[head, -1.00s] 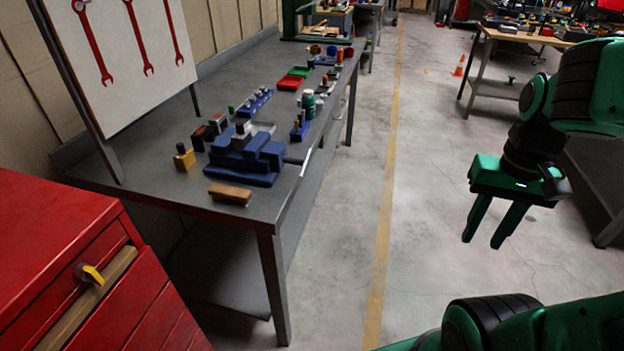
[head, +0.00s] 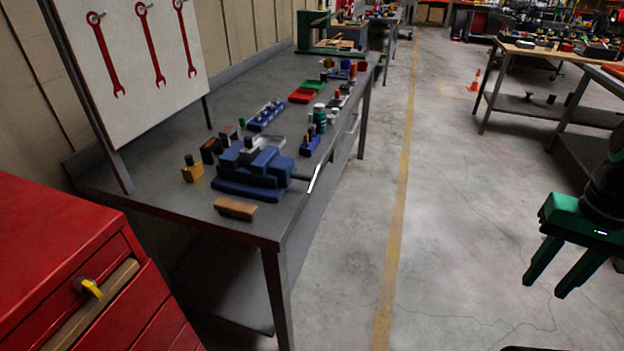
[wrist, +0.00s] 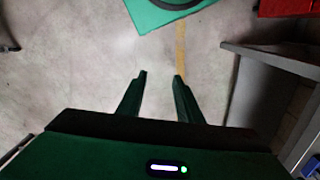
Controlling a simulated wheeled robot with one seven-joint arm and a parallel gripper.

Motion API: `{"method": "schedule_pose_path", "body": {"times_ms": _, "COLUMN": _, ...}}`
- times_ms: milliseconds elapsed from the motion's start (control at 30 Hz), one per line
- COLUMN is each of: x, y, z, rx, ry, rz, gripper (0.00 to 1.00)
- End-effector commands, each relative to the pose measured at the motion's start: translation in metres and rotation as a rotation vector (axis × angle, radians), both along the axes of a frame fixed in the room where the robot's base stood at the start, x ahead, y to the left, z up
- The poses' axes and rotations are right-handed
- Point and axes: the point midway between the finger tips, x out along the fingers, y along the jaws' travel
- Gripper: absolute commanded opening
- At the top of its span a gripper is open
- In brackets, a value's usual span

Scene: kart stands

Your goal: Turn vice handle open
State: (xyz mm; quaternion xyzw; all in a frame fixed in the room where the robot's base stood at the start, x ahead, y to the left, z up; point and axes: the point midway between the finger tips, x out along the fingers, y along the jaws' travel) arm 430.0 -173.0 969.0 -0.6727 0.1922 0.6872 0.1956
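The blue vice (head: 250,172) stands on the grey workbench near its front edge. Its thin handle (head: 315,178) sticks out on the right, at the bench edge, and looks pale and slanted. My gripper (head: 562,282) hangs over the floor at the far right of the head view, well away from the vice. Its two green fingers are apart with nothing between them. In the wrist view my gripper (wrist: 161,74) also shows open and empty, pointing at the concrete floor. The vice is not in the wrist view.
The workbench (head: 140,187) holds a wooden block (head: 235,208), a yellow block (head: 192,172), a green bottle (head: 319,117) and other small items. A red cabinet (head: 50,255) stands at the front left. The floor (head: 450,220) right of the bench is clear. More benches stand right.

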Motion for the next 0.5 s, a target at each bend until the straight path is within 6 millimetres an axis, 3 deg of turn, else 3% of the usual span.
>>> {"method": "schedule_pose_path", "body": {"times_ms": 67, "x": -0.009, "y": 0.001, "z": 0.004, "rx": 0.001, "ry": -0.011, "rz": 0.009, "gripper": 0.33}}
{"method": "schedule_pose_path", "body": {"times_ms": 167, "x": -0.002, "y": 0.003, "z": 0.001, "rx": 0.002, "ry": -0.013, "rz": 0.052, "gripper": 0.33}}
{"method": "schedule_pose_path", "body": {"times_ms": 333, "x": 0.04, "y": 0.015, "z": -0.019, "rx": 0.031, "ry": -0.02, "rz": 0.247, "gripper": 0.33}}
{"method": "schedule_pose_path", "body": {"times_ms": 500, "x": 0.091, "y": 0.048, "z": -0.051, "rx": 0.118, "ry": -0.063, "rz": 0.505, "gripper": 0.33}}
